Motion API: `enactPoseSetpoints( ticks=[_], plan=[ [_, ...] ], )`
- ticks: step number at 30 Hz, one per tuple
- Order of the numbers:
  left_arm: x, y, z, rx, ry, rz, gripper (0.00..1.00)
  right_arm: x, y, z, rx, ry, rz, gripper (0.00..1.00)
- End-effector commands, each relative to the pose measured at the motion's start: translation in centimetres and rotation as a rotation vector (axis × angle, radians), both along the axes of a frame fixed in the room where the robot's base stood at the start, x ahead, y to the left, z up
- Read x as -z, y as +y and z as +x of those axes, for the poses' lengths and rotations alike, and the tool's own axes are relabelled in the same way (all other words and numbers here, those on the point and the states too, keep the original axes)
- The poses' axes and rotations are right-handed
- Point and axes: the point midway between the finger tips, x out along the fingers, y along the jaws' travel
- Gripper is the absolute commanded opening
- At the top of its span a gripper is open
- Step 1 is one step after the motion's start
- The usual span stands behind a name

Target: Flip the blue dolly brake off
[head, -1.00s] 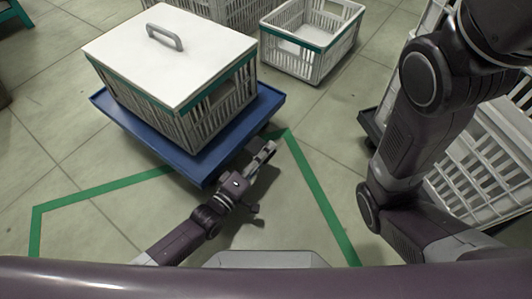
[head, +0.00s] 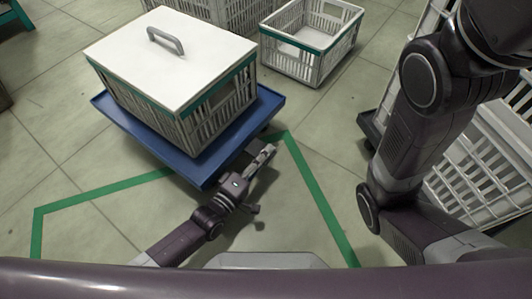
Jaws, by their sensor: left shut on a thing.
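The blue dolly (head: 190,160) stands on the floor at left centre, carrying a grey crate with a white lid. My left gripper (head: 262,157) is low beside the dolly's front right edge. Its fingers are close together, shut on a small part at that edge, which I take to be the brake. The brake itself is mostly hidden by the fingers and the dolly deck, so its position cannot be made out. My right arm comes in at the right, and its gripper is out of view.
The lidded crate (head: 221,107) has a handle on top. An open grey crate (head: 313,62) with a green band stands behind, to the right. A white crate (head: 470,150) stands at the right, partly behind my right arm. Green tape (head: 318,195) marks the floor, which is clear in front.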

Motion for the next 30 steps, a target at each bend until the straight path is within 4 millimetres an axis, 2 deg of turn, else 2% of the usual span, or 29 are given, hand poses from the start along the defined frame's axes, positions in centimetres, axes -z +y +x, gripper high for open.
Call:
enactPoseSetpoints(
  ticks=[6,16,30],
  plan=[
    [-1.1,0.0,-0.1,0.001,0.089,-0.118,0.0,-1.3,0.0,0.0,0.0,0.0,0.0,0.65],
    [-2.2,0.1,0.0,0.0,0.198,-0.271,0.0,-1.9,0.0,0.0,0.001,0.001,0.0,0.65],
    [-2.5,0.2,0.0,0.0,0.241,-0.328,0.0,-2.1,0.0,0.1,0.001,0.001,0.0,0.65]
  ],
)
